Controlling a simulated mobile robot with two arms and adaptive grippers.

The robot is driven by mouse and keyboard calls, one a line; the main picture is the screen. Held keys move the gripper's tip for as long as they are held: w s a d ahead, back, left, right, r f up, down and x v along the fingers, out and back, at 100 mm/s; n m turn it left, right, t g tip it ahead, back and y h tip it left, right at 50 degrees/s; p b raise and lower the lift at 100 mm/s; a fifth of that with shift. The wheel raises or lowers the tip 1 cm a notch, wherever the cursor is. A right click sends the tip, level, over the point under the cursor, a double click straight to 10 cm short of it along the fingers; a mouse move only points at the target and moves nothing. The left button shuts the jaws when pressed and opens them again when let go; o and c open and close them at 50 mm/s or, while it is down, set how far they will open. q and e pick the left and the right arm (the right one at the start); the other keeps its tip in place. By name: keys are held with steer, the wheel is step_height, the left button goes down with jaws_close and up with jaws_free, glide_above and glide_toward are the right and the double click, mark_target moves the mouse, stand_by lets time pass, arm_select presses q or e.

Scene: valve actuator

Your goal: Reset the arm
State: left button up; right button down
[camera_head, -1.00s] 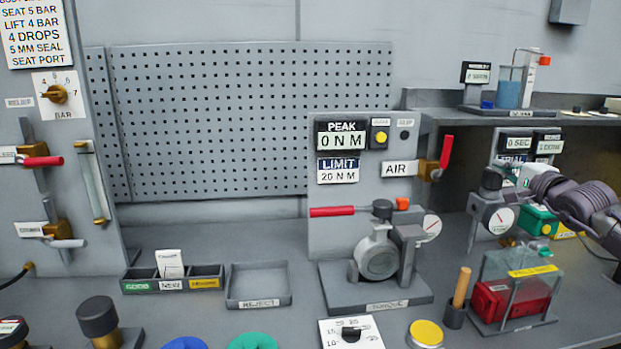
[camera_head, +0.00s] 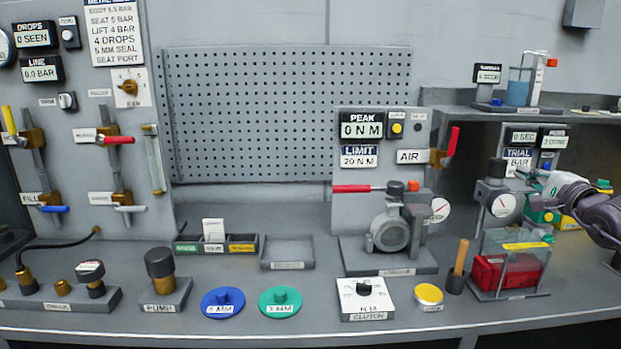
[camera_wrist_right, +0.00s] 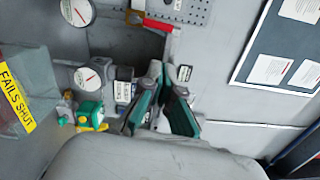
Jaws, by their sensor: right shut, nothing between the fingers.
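My right arm comes in from the right edge in the head view, and my right gripper (camera_head: 535,182) is beside the trial gauge stand (camera_head: 494,205), near the trial display (camera_head: 517,158). In the right wrist view the green-padded fingers (camera_wrist_right: 165,108) converge towards their tips, shut and empty. A green and yellow part (camera_wrist_right: 90,112) lies near them, and the gauge (camera_wrist_right: 88,77) shows beside them. My left gripper is not in view.
The clear box marked FAILS SHUT (camera_wrist_right: 18,95) stands close to the gripper; it holds a red block (camera_head: 507,271). The torque stand (camera_head: 388,258) is further left. A shelf (camera_head: 450,110) overhangs the back right. Blue (camera_head: 222,302) and green (camera_head: 280,302) discs lie in front.

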steer(key=s+a+f+m+t+y, duration=0.15)
steer(key=a+f+m+y, duration=0.3)
steer(key=a, duration=0.75)
steer(key=s+a+f+m+t+y, duration=0.1)
steer(key=s+a+f+m+y, duration=0.35)
steer(key=a, duration=0.65)
steer(key=s+d+f+m+g+h, duration=0.1)
steer(key=s+f+m+g+h, duration=0.35)
steer(key=f+m, duration=0.6)
steer(key=s+f+m+g+h, duration=0.1)
steer(key=s+f+m+h, duration=0.5)
steer(key=m, duration=0.7)
steer(key=s+d+f+m+g+h, duration=0.1)
steer(key=s+f+m+g+h, duration=0.25)
steer(key=s+f+m, duration=0.65)
steer(key=s+a+f+m+g+y, duration=0.25)
steer(key=s+f+m+g, duration=0.2)
steer(key=s, duration=0.55)
steer(key=s+a+f+m+g+y, duration=0.1)
steer(key=s+a+f+m+g, duration=0.3)
steer(key=s, duration=0.5)
step_height(320, 180, down, 27)
steer(key=s+d+g, duration=0.1)
steer(key=s, duration=0.1)
steer(key=s+d+f+g, duration=0.1)
steer(key=s+d+f, duration=0.2)
steer(key=s+f, duration=1.3)
steer(key=shift+d, duration=0.15)
